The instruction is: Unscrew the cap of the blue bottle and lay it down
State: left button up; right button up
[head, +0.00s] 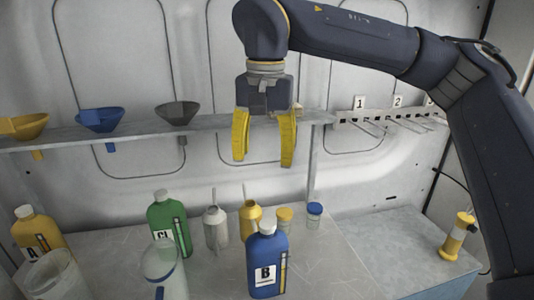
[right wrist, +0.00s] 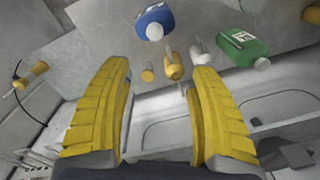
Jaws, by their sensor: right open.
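The blue bottle (head: 266,266) with a "B" label stands upright on the bench at the front middle of the head view. Its white cap (head: 267,227) is on its neck. The right wrist view shows the blue bottle (right wrist: 152,16) at the top and its white cap (right wrist: 154,32). My right gripper (head: 264,163) is open and empty, pointing down, high above and behind the blue bottle. Its yellow fingers (right wrist: 160,80) are spread apart in the right wrist view, with nothing between them. My left gripper is not in view.
A green bottle (head: 168,228), a silver oiler (head: 215,230), a yellow oiler (head: 250,219) and small jars (head: 314,214) crowd around the blue bottle. A yellow bottle (head: 38,235) and clear jugs (head: 163,262) stand left. Funnels (head: 100,118) hang on the shelf. The bench right of the blue bottle is clear.

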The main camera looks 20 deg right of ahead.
jog(key=n, duration=0.2)
send_near(267, 224)
jog(key=shift+n, duration=0.4)
jog(key=f, duration=0.9)
jog(key=shift+w+f, duration=0.2)
jog(key=shift+f, duration=0.15)
jog(key=shift+c, duration=0.3)
jog(key=c, duration=1.2)
jog(key=n, duration=0.5)
